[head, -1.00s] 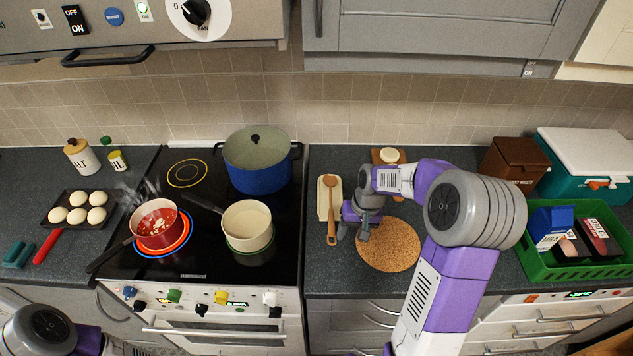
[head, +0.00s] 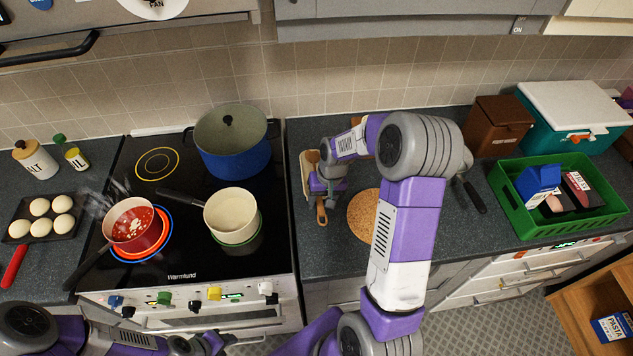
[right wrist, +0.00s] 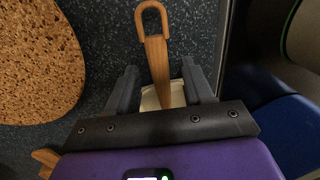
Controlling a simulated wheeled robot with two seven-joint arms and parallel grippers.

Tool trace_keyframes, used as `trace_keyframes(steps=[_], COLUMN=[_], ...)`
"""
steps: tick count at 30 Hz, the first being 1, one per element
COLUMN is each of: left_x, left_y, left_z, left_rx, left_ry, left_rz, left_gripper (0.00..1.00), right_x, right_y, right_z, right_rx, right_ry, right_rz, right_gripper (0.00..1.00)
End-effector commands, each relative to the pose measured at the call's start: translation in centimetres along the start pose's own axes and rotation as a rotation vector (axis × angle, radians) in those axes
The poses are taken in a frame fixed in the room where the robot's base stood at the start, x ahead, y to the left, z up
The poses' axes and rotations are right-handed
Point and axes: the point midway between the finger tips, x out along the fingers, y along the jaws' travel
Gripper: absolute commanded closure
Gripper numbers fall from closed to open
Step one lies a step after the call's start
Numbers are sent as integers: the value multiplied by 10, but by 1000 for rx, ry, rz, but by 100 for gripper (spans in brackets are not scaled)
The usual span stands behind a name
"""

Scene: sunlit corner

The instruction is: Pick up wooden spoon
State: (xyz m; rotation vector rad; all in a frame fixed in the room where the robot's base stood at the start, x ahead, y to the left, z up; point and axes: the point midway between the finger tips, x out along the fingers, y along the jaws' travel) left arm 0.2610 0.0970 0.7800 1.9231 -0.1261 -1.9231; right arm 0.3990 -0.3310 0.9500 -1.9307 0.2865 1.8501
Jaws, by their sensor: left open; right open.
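The wooden spoon (head: 321,212) lies on a cream spoon rest (head: 305,172) on the counter right of the stove. Its handle points toward the counter's front edge. My right gripper (head: 326,194) is open above the spoon and hides its middle in the head view. In the right wrist view, the spoon's handle (right wrist: 157,62) with its looped end runs between the two open fingers (right wrist: 160,80). I see no grip on it. My left gripper (head: 220,342) is low at the bottom of the head view, in front of the stove, holding nothing that I can see.
A round cork mat (head: 363,216) lies right of the spoon. The stove holds a blue pot (head: 232,158), a cream saucepan (head: 232,212) and a red pan (head: 133,226). A green crate (head: 520,218) stands at the right. My right arm covers part of the counter.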

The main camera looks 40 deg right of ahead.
Motion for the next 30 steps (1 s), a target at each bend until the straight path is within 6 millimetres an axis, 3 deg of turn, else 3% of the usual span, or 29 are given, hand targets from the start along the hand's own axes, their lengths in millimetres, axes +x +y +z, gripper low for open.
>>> trace_keyframes(steps=[5,15,24,30], left_x=[0,0,-1,-5], left_y=[0,0,0,2], left_z=[0,0,0,0], left_rx=[0,0,0,0], left_ry=[0,0,0,0], left_rz=[0,0,0,0], left_gripper=[57,57,57,57], right_x=[0,-1,-4,-35], right_y=[0,0,-1,-6], right_z=[0,0,0,-1], right_rx=[-1,-1,-1,-3], right_ry=[0,0,1,6], right_rz=[0,0,0,-1], right_gripper=[52,100,100,100])
